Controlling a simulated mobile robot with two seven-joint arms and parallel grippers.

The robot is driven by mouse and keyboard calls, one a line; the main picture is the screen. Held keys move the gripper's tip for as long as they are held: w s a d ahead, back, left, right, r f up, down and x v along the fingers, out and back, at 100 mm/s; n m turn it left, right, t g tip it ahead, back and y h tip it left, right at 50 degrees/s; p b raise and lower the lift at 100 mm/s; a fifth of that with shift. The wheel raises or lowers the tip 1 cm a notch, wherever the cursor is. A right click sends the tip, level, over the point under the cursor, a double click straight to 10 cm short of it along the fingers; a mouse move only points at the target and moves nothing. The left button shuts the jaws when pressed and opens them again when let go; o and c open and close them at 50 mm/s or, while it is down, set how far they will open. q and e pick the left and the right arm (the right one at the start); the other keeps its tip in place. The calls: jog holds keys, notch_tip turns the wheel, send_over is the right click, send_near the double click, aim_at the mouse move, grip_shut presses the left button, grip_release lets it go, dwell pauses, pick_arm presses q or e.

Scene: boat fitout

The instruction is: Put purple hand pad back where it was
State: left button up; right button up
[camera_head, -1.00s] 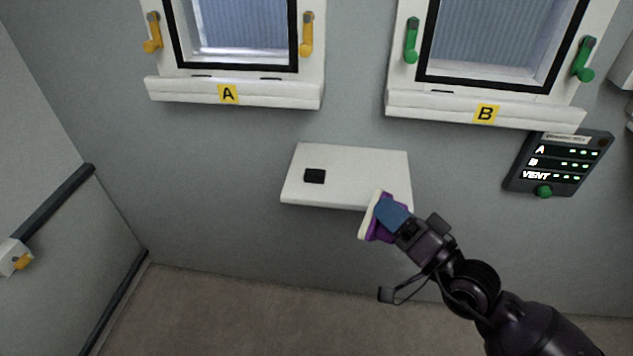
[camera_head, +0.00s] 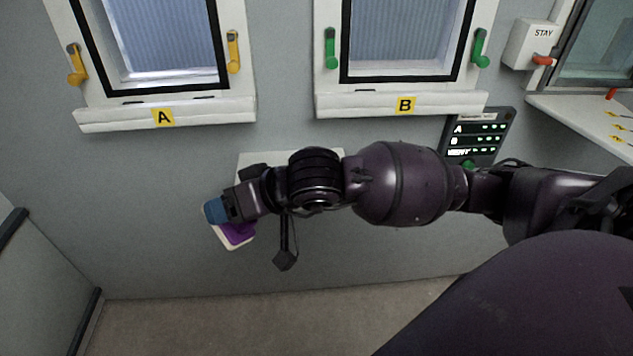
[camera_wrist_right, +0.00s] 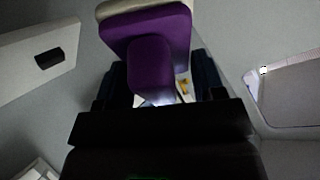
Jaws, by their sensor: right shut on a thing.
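The purple hand pad (camera_head: 236,234) has a purple body and a pale face. My right gripper (camera_head: 214,211) is shut on it and holds it in the air, left of and in front of the white wall shelf (camera_head: 258,157). In the right wrist view the pad (camera_wrist_right: 150,35) sits between the two dark fingers of the gripper (camera_wrist_right: 152,85), its purple grip toward the camera. My right arm hides most of the shelf in the head view. The wrist view shows part of the shelf with a small black patch (camera_wrist_right: 49,59) on it. My left gripper is not in view.
Window A (camera_head: 160,40) with yellow handles and window B (camera_head: 405,40) with green handles are above, with sills jutting out. A dark panel (camera_head: 480,135) is partly behind my arm. A white STAY box (camera_head: 533,45) is at upper right. The floor below is clear.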

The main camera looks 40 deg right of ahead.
jog(key=s+d+f+m+g+h, duration=0.3)
jog(key=d+m+h, duration=0.3)
jog(key=d, duration=0.1)
jog(key=s+d+f+m+g+h, duration=0.3)
jog(key=d+m+h, duration=0.25)
jog(key=d, duration=0.25)
jog(key=shift+m, duration=0.45)
jog(key=w+d, duration=0.3)
jog(key=w, duration=0.2)
jog(key=w+d+f, duration=0.1)
jog(key=w+d, duration=0.2)
jog(key=w, duration=0.3)
jog(key=w+d+f, duration=0.1)
jog(key=w+d, duration=0.3)
jog(key=w, duration=0.1)
jog(key=shift+w+b, duration=0.4)
jog(key=shift+f, duration=0.45)
notch_tip(320, 180, down, 3)
jog(key=shift+f, duration=0.2)
jog(key=shift+w+d+f, duration=0.1)
jog(key=shift+w+f, duration=0.1)
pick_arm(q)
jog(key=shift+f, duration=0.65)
